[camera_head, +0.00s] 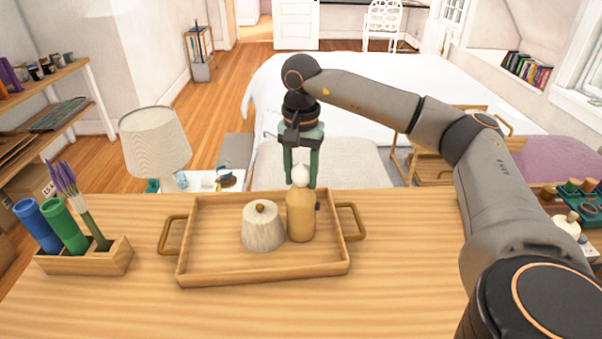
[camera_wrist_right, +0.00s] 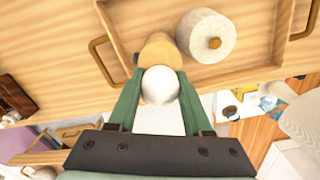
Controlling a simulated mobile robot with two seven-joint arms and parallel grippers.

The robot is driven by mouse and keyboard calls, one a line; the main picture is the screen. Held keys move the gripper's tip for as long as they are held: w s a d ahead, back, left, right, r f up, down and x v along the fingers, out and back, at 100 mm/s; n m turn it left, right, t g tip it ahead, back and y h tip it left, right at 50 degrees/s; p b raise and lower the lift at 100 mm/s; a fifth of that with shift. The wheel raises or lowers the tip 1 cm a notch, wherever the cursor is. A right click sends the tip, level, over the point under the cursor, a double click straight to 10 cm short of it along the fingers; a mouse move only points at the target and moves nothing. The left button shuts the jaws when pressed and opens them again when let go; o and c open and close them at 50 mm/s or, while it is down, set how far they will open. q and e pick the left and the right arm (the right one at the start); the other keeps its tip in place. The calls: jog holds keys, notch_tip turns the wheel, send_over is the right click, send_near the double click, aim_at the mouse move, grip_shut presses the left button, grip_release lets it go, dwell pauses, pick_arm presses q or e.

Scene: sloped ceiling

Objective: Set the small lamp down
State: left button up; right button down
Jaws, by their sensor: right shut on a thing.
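The small lamp (camera_head: 301,217) has a tan wooden body and a white round top. It is upright at the right end of the wooden tray (camera_head: 264,275); I cannot tell whether its base touches the tray floor. My right gripper (camera_head: 301,183) comes down from above and is shut on the lamp near its white top. The right wrist view shows the white top (camera_wrist_right: 159,86) between the green fingers (camera_wrist_right: 159,80), with the tan body (camera_wrist_right: 160,50) beyond. A pale lidded jar (camera_head: 262,228) with a brown knob stands close to the lamp's left. My left gripper is not in view.
The tray has raised rims and two handles (camera_head: 351,222). A wooden holder (camera_head: 85,257) with blue and green tubes and purple flowers stands at the left. A large shaded lamp (camera_head: 156,142) stands behind the counter. The counter (camera_head: 400,290) is clear right of the tray.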

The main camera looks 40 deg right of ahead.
jog(key=shift+f, duration=0.1)
jog(key=shift+c, duration=1.6)
grip_release()
notch_tip(320, 180, up, 8)
jog(key=shift+f, duration=0.1)
jog(key=shift+r+p, duration=0.8)
jog(key=shift+r, duration=1.5)
